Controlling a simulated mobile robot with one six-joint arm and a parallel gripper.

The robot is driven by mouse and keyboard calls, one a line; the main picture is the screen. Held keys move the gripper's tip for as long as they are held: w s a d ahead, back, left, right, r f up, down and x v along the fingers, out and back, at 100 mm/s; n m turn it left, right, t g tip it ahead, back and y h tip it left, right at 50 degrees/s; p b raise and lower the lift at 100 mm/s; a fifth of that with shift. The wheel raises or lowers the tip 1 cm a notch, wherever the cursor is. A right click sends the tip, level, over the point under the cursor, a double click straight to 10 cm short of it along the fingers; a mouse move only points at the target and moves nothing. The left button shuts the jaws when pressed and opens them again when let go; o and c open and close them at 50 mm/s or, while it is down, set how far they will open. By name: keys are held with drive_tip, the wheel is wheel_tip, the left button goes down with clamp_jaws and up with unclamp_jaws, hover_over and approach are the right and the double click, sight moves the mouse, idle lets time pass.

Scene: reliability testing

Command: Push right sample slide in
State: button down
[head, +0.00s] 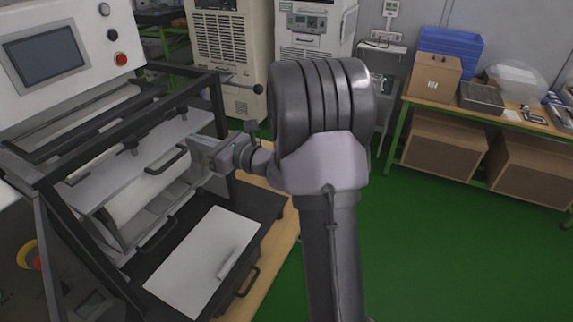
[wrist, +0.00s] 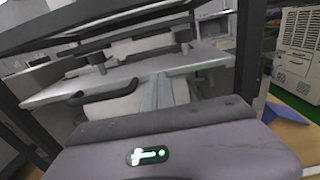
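The test machine (head: 66,92) stands at the left with a black frame. Inside it, sample slides with black handles show under a grey plate (head: 85,185). The right slide's handle (head: 168,160) is just left of my gripper (head: 200,156). The handle on the other slide (head: 157,236) is lower and nearer. In the wrist view, my gripper's fingers (wrist: 163,92) look closed together, with nothing visible between them. The black handle (wrist: 106,95) is left of them there. A pale roll (wrist: 120,107) lies behind. I cannot tell whether the fingertips touch the slide.
A white plate with a handle (head: 205,262) lies below on a black drawer (head: 250,265). A table with boxes (head: 432,76) stands at the right. Green floor (head: 450,240) is free there.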

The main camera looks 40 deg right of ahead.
sight(183, 133)
drive_tip(key=x, duration=0.4)
drive_tip(key=shift+w+a+p, duration=0.1)
drive_tip(key=shift+w+p, duration=0.1)
drive_tip(key=shift+p, duration=0.1)
drive_tip(key=shift+w+r, duration=0.15)
drive_tip(key=shift+r, duration=0.1)
